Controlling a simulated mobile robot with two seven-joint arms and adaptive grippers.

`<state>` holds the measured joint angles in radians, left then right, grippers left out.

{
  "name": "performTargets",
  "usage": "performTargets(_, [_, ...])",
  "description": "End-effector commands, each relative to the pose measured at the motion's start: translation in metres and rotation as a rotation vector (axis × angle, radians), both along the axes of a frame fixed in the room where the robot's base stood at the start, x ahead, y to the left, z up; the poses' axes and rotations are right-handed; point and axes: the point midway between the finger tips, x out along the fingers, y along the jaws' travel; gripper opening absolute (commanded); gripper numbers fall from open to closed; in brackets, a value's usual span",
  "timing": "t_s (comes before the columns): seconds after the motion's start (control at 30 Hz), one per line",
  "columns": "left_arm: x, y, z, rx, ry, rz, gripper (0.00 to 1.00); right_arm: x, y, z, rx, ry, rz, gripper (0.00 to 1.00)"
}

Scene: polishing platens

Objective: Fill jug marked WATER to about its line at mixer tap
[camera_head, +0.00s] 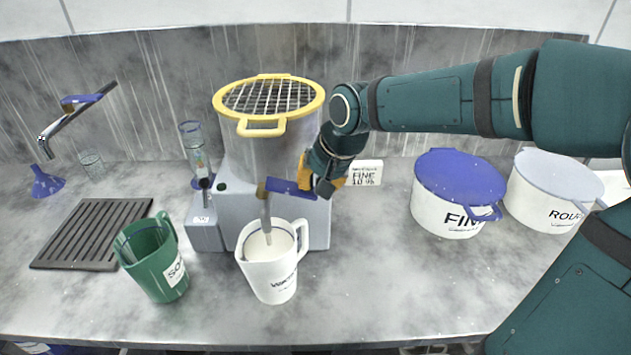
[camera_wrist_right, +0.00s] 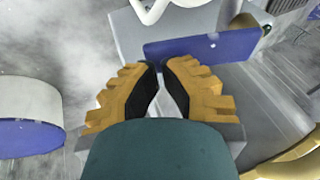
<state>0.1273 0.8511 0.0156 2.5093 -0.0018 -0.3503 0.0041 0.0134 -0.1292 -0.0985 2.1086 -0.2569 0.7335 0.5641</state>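The white jug (camera_head: 268,277) stands upright below the tap of the grey machine; its slanted label seems to read WATER. A dark line runs round it below the rim. A grey vertical strand (camera_head: 266,220) runs from the tap into its mouth; I cannot tell whether it is liquid or pipe. The level inside is unclear. The tap's flat blue lever (camera_head: 291,188) points right. My right gripper (camera_head: 309,183) is at the lever's right end. In the right wrist view its fingertips (camera_wrist_right: 159,66) are together just beside the lever (camera_wrist_right: 200,47), with nothing between them. My left gripper is out of view.
A green jug (camera_head: 150,262) stands left of the white jug. A drainer grille (camera_head: 92,235) and wall tap (camera_head: 75,115) are farther left. Lidded pots marked FINE (camera_head: 440,213) and ROU... (camera_head: 545,207) stand right. The counter between white jug and pots is clear.

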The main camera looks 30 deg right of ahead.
Motion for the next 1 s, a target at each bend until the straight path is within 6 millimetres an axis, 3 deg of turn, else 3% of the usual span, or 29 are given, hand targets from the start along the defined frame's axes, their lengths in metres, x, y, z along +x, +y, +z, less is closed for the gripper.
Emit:
performTargets(0.37, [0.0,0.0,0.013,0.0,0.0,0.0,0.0,0.0,0.0,0.015,0.0,0.001,0.0,0.0])
performTargets(0.8, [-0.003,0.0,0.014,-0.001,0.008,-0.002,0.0,0.0,0.0,0.016,0.0,0.001,0.0,0.0])
performTargets(1.0, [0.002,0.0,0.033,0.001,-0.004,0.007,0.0,0.005,-0.003,0.038,-0.001,0.001,0.002,0.0])
